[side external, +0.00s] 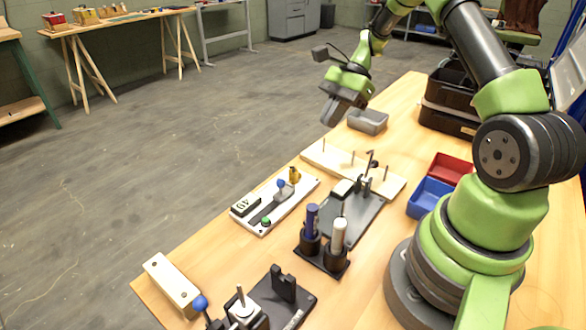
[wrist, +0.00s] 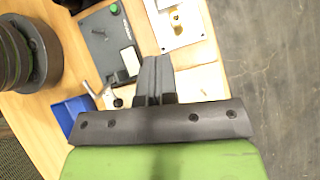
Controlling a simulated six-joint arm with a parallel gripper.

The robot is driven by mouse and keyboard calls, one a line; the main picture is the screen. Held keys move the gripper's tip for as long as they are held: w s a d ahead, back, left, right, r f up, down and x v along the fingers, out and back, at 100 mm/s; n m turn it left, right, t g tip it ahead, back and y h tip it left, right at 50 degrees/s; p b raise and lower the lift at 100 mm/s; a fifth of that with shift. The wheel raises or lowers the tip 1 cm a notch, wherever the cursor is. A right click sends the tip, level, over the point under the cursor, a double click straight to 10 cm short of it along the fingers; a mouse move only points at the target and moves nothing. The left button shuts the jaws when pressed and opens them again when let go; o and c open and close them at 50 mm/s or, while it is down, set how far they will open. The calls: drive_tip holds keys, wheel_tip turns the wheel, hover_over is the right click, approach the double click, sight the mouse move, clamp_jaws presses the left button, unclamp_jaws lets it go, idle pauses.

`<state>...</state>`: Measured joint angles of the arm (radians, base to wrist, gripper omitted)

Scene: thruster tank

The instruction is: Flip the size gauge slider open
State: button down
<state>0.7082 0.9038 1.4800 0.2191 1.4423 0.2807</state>
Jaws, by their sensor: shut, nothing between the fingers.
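What looks like the size gauge is a white panel (side external: 252,226) with a dark slot, a blue-knobbed slider (side external: 281,184), a black number display (side external: 245,205), a green button (side external: 266,221) and a yellow piece (side external: 294,175) at its far end. A white panel (wrist: 185,38) with a yellow piece shows at the top of the wrist view, cut off by the frame; the slider cannot be made out there. My gripper (side external: 333,112) is raised beyond the panel's far end, apart from it. Its fingers (wrist: 152,75) are shut and empty.
A dark plate with a lever fixture (side external: 350,215) lies right of the panel. A holder (side external: 322,258) with two upright cylinders stands nearer the camera.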

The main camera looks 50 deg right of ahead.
sight(283, 182)
drive_tip(key=x, duration=1)
drive_tip(key=shift+a+f, duration=0.15)
drive_tip(key=shift+a, duration=0.1)
drive_tip(key=shift+w+a+f, duration=0.1)
drive_tip(key=shift+w+a, duration=0.1)
drive_tip(key=shift+a, duration=0.9)
drive_tip(key=shift+w+a+f, duration=0.15)
drive_tip(key=shift+a, duration=0.4)
drive_tip(key=shift+a, duration=1.65)
